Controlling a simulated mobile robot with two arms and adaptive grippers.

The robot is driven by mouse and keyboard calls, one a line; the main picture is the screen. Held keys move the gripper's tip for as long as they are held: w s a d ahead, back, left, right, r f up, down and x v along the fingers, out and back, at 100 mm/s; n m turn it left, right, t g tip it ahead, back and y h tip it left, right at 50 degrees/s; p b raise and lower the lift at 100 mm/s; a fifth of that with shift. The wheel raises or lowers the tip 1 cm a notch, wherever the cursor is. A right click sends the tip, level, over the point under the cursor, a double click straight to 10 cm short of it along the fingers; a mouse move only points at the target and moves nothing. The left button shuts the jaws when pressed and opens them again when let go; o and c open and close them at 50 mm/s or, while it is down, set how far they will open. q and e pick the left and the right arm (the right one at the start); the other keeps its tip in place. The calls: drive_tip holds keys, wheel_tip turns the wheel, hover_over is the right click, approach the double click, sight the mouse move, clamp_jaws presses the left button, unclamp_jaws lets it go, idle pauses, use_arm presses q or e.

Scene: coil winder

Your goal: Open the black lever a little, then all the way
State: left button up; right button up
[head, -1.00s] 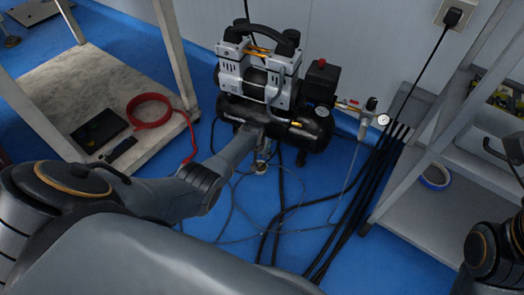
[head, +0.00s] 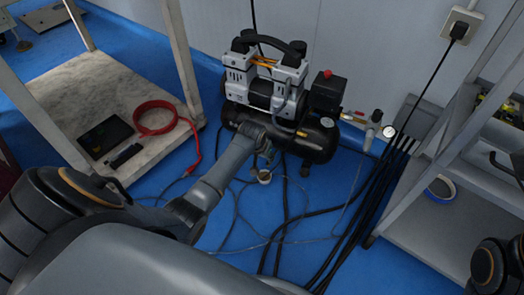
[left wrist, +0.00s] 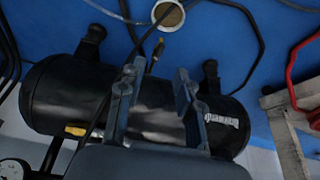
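The compressor's black tank (head: 300,140) lies on its feet on the blue floor; the left wrist view shows its underside (left wrist: 60,95). A small brass fitting (left wrist: 157,48) shows at the tank's edge between the feet, with a dark part beside it that may be the black lever; I cannot make out its position. My left gripper (left wrist: 158,82) is open and empty, its two fingers apart in front of the tank, the fitting lying beyond the gap between them. In the head view the left gripper (head: 264,152) is low beside the tank, partly hidden. My right gripper is not in view.
A small round cup (head: 264,177) stands on the floor close to the gripper; it also shows in the left wrist view (left wrist: 168,13). Black hoses (head: 370,215) run over the floor at right. A low shelf (head: 115,90) with a red hose (head: 155,118) stands left.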

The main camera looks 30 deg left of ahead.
use_arm(q)
drive_tip(key=shift+v, duration=1.95)
